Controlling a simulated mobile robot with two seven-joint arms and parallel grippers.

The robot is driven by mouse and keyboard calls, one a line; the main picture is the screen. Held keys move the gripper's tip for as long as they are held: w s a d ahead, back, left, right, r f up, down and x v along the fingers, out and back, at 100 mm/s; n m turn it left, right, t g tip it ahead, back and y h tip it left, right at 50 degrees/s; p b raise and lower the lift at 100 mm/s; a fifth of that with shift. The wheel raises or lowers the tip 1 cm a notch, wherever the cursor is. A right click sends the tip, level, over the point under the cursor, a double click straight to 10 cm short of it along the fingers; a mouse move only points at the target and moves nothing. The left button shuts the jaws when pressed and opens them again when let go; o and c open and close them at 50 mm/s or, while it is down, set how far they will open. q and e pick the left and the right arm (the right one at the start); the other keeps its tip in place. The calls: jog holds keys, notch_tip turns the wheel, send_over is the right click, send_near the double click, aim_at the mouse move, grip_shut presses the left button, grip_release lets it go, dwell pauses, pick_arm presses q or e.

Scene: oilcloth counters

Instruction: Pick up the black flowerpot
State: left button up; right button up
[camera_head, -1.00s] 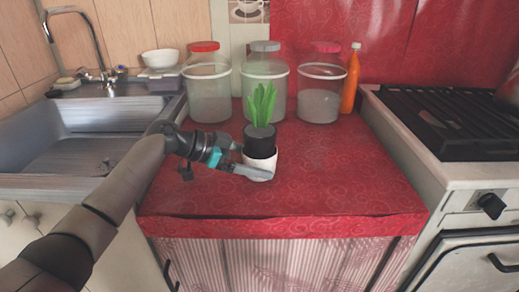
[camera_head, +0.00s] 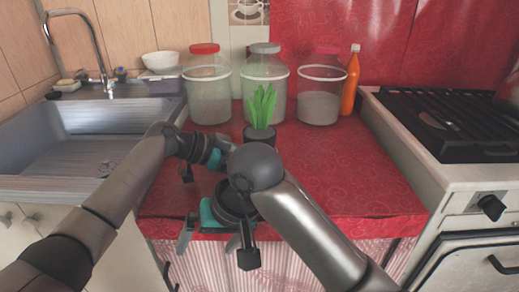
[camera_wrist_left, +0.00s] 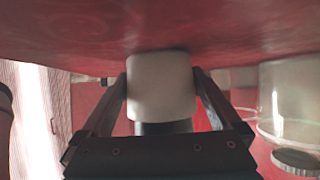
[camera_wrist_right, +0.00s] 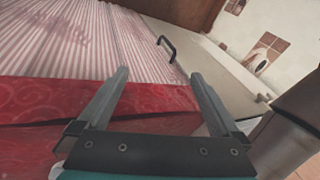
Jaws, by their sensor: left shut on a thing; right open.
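The black flowerpot (camera_head: 259,134) with a green leafy plant (camera_head: 262,105) stands upright over the red counter. Its lower part is hidden behind my right arm in the head view. A white pot (camera_wrist_left: 160,88) is around its lower part, and a dark part of the flowerpot (camera_wrist_left: 165,127) shows next to it in the left wrist view. My left gripper (camera_wrist_left: 160,78) is shut on the white pot, one finger on each side. My right gripper (camera_head: 216,243) is open and empty, low at the counter's front edge. Its spread fingers show in the right wrist view (camera_wrist_right: 160,75).
The red counter (camera_head: 350,175) is clear to the right. Several things stand behind: large jars (camera_head: 320,95), an orange bottle (camera_head: 351,80). A sink (camera_head: 80,140) is at the left and a stove (camera_head: 450,125) at the right. A cupboard handle (camera_wrist_right: 167,47) is below the front edge.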

notch_tip(320, 180, up, 4)
jog(key=w+d+n+h, duration=0.1)
jog(key=w+d+h, duration=0.1)
jog(key=t+h, duration=0.2)
send_near(260, 133)
jog(key=shift+g, duration=0.3)
jog(key=x, duration=0.3)
jog(key=w+x, duration=0.1)
jog(key=x, duration=0.2)
jog(key=shift+r, duration=0.15)
jog(key=shift+x, duration=2.7)
jog(key=shift+s, duration=0.15)
jog(key=shift+c, duration=0.4)
jog(key=shift+n, duration=0.3)
jog(key=c, duration=1.2)
